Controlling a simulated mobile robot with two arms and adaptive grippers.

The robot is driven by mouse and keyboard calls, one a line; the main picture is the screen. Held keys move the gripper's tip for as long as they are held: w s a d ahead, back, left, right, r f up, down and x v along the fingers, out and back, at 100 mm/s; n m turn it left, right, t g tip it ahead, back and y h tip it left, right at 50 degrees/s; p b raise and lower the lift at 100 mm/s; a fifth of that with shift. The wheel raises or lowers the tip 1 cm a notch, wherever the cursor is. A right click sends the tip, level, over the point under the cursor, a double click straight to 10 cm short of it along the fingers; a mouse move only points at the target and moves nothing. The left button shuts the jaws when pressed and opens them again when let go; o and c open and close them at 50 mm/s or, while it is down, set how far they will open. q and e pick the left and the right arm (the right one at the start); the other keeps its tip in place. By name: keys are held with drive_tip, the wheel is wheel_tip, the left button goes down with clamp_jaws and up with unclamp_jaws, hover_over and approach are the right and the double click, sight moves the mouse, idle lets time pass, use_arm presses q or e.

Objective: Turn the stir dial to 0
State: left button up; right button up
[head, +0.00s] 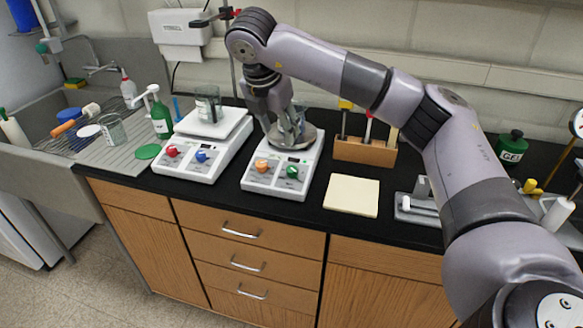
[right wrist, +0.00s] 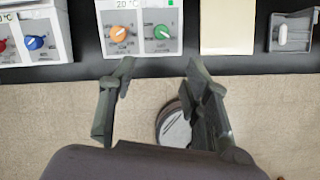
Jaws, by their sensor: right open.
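The hotplate stirrer (head: 275,188) on the right has an orange dial (head: 262,165) and a green dial (head: 292,172) on its front; I cannot read which is the stir dial. In the right wrist view the orange dial (right wrist: 118,34) and green dial (right wrist: 161,32) have white pointer marks, with a 20 °C display above. A second hotplate (head: 190,168) has a red dial (head: 171,151) and a blue dial (head: 201,156). My left gripper is out of view.
A beaker (head: 208,104) stands on the left hotplate. A cream pad (head: 351,195) lies right of the right hotplate, and a wooden tool rack (head: 364,151) is behind it. A sink (head: 55,150) is at left. The counter's front edge is clear.

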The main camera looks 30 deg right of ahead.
sight(291, 169)
drive_tip(key=p+x, duration=0.1)
drive_tip(key=x, duration=0.4)
drive_tip(key=p+x, duration=0.2)
drive_tip(key=x, duration=0.3)
drive_tip(key=p+x, duration=0.1)
drive_tip(key=x, duration=0.5)
drive_tip(key=shift+d+r+p, duration=0.1)
drive_tip(key=shift+d+p, duration=0.2)
drive_tip(key=shift+p, duration=0.05)
drive_tip(key=shift+w+d+f, duration=0.1)
drive_tip(key=shift+d+f, duration=0.1)
drive_tip(key=shift+f, duration=0.5)
drive_tip(key=shift+c, duration=0.4)
clamp_jaws()
